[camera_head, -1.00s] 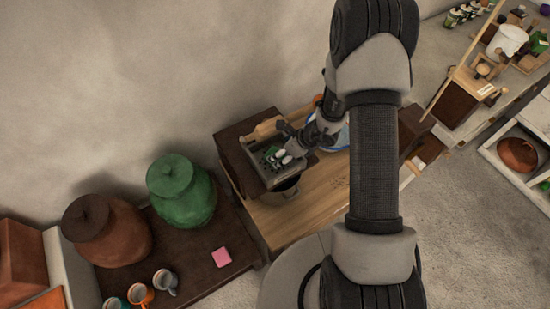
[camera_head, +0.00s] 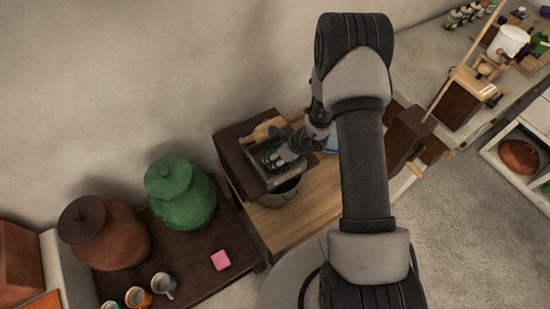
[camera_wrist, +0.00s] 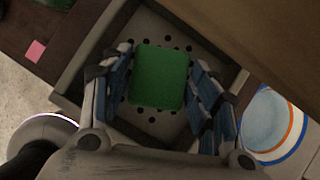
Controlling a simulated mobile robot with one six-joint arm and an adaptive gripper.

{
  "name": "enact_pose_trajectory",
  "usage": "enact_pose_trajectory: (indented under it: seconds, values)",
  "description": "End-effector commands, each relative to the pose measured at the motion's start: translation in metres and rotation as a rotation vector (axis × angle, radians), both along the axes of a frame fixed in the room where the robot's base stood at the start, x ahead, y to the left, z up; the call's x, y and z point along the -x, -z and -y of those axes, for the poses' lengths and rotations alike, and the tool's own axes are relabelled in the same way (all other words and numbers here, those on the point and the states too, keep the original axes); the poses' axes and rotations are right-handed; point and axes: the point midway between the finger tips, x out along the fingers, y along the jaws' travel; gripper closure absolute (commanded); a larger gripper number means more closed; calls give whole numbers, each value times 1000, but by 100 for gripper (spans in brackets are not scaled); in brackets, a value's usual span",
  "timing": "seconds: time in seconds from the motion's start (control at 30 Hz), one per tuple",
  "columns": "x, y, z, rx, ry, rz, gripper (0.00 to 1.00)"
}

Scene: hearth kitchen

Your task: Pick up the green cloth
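The green cloth (camera_wrist: 160,77) is a flat green rectangle in the wrist view, lying in a grey tray with round holes (camera_wrist: 152,118). My gripper (camera_wrist: 163,75) is open, with one finger on the left and one on the right of the cloth. Gaps show between the fingers and the cloth. In the head view my gripper (camera_head: 274,161) is down at the tray (camera_head: 283,180), and only a small bit of green shows; the rest of the cloth is hidden.
The tray's raised walls surround my fingers. A dark pot (camera_head: 282,192) stands just below it. A wooden rolling pin (camera_head: 263,129) lies behind. A plate with blue and orange rings (camera_wrist: 275,123) is on the right. A green jar (camera_head: 180,193) and pink square (camera_head: 221,260) are left.

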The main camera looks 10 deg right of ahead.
Motion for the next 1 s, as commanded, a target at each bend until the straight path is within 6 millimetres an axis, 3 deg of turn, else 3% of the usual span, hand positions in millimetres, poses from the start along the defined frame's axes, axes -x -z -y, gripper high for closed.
enact_pose_trajectory:
  seconds: [0.43,0.67,0.87,1.0]
  values:
    - [0,0,0,0,0,0,77]
    - [0,-2,0,-1,0,1,77]
    - [-1,-20,0,0,0,2,77]
    - [5,-12,5,-61,6,64,77]
